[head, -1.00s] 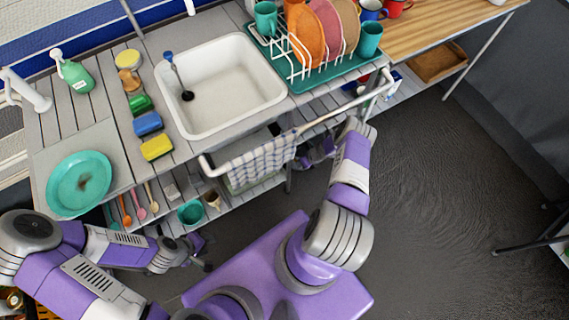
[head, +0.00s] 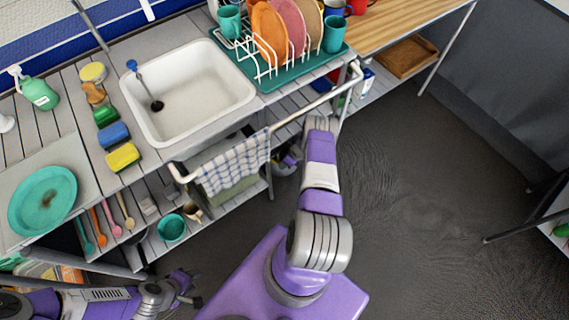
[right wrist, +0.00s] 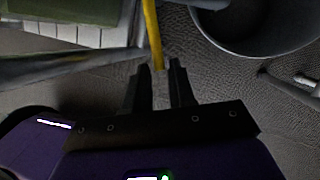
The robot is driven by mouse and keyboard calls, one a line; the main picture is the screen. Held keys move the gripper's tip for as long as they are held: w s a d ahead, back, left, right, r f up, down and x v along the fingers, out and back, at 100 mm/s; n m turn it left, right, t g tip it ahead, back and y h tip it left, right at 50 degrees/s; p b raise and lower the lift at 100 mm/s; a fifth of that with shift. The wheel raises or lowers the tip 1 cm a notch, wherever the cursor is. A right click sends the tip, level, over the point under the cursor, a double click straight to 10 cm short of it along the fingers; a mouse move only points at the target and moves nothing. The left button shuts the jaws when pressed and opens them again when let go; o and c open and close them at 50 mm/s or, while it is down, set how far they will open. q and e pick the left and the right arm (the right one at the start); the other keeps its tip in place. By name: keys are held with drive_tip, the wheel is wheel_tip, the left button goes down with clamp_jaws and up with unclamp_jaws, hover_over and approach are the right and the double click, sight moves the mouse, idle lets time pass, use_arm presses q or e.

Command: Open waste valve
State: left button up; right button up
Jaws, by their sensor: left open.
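A yellow bar (right wrist: 152,35), perhaps the valve's handle, comes down from the top of the right wrist view. Its lower end is at or just beyond the fingertips of my right gripper (right wrist: 160,72). The two dark fingers are parted, with a gap between them; I cannot tell whether they touch the bar. In the head view my right arm reaches under the counter beside the sink (head: 187,90), and its gripper is mostly hidden there. My left gripper (head: 192,290) is open and empty, low at the left, in front of the lower shelf. No valve shows clearly in the head view.
A checked towel (head: 232,165) hangs on the counter's front rail near my right arm. A dish rack (head: 290,70) with plates stands right of the sink. A grey cylindrical vessel (right wrist: 255,30) is close to the right gripper. The floor at right (head: 430,180) is clear.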

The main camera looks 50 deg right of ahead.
drive_tip(key=shift+r, duration=0.1)
drive_tip(key=s+d+r+p, duration=0.2)
drive_tip(key=s+d, duration=0.5)
drive_tip(key=s, duration=0.4)
drive_tip(key=shift+d+r, duration=0.15)
drive_tip(key=shift+r, duration=0.1)
